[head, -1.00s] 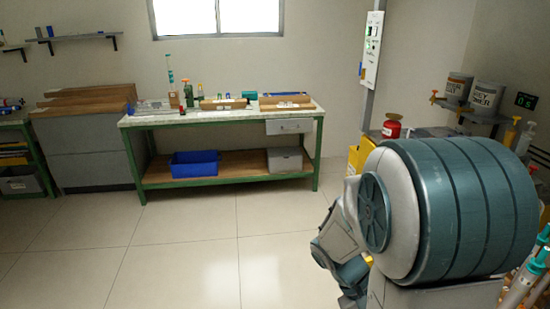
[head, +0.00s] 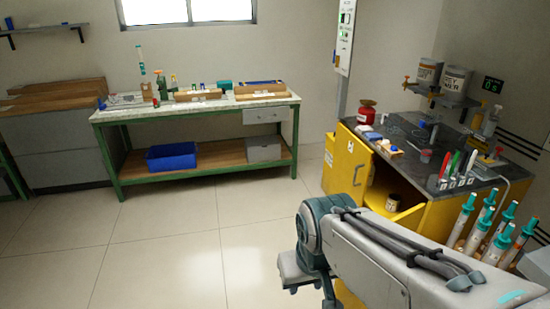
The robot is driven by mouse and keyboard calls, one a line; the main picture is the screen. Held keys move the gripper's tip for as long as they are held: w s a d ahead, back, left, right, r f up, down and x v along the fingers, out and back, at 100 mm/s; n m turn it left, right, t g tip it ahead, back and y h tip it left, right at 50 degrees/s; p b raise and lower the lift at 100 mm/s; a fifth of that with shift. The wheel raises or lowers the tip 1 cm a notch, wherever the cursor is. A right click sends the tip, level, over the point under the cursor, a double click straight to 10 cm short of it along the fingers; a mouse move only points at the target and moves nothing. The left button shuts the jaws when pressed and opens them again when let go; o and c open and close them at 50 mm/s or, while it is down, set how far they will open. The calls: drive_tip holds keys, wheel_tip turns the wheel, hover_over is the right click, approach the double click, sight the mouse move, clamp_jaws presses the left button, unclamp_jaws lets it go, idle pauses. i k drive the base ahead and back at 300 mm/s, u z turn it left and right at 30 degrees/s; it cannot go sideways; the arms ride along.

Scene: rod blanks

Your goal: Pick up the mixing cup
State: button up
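I cannot single out the mixing cup with certainty. A small reddish cup-like thing (head: 426,156) stands on the dark top of the yellow cabinet (head: 352,172) at the right; it is too small to tell more. My arm crosses the lower right of the view, in front of the cabinet's lower part. No gripper fingers show, so my gripper is not in view.
A red can (head: 366,113) stands at the worktop's left end, with coloured-handled tools (head: 458,164) at the front. Several teal-capped tubes (head: 487,220) stand at lower right. A green-framed bench (head: 198,112) holds a blue bin (head: 171,157). The floor (head: 150,250) is clear.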

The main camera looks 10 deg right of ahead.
sight(425, 157)
drive_tip(key=z, duration=1.25)
